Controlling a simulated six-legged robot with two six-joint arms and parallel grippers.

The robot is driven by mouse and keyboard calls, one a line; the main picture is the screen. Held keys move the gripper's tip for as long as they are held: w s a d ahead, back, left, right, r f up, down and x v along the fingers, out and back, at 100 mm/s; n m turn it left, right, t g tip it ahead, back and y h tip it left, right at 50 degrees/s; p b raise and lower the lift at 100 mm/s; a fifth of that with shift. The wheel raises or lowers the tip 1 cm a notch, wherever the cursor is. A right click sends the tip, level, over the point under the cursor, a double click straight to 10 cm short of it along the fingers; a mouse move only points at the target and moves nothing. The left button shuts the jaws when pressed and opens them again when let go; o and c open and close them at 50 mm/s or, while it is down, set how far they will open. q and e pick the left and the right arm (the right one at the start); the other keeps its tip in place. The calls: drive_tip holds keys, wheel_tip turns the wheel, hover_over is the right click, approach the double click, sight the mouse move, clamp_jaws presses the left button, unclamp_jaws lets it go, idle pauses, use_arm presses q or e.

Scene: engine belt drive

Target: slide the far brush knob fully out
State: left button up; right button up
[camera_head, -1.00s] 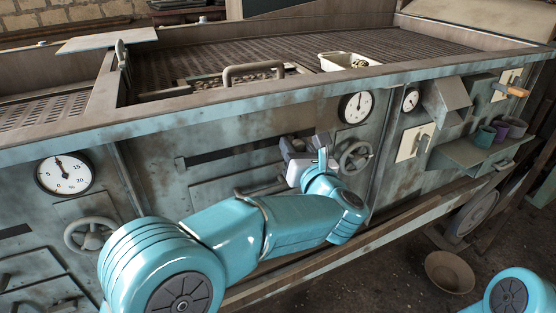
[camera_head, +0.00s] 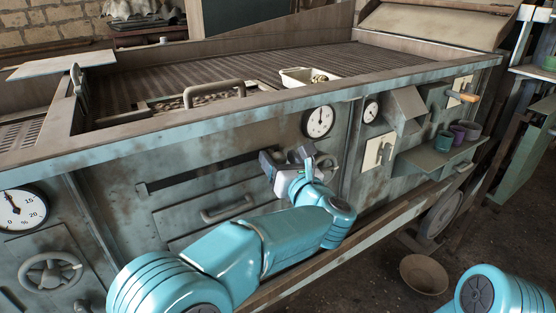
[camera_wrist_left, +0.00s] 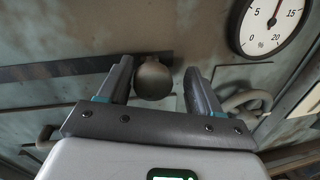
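The brush knob (camera_wrist_left: 153,80), a dark round ball, shows in the left wrist view at the right end of a dark slot (camera_wrist_left: 60,68) in the panel. My left gripper (camera_wrist_left: 160,82) is open, with one finger on each side of the knob in that view and a gap to each. I cannot tell how deep the knob sits between the fingers. In the head view my left gripper (camera_head: 285,160) is at the panel front, right of the slot (camera_head: 200,172), and I cannot make out the knob there. My right gripper is out of view.
A gauge (camera_head: 319,121) is above and right of my left gripper. A drawer handle (camera_head: 227,209) lies below the slot. A shelf (camera_head: 440,157) with cups and a lever plate (camera_head: 379,151) are to the right. A bowl (camera_head: 424,274) is on the floor.

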use_arm(q)
drive_tip(key=shift+s+a+r, duration=0.1)
drive_tip(key=shift+s+a, duration=0.05)
drive_tip(key=shift+s+d, duration=0.25)
drive_tip(key=b+v, duration=0.1)
drive_tip(key=v, duration=0.5)
drive_tip(key=shift+s, duration=0.35)
drive_tip(key=shift+d, duration=0.15)
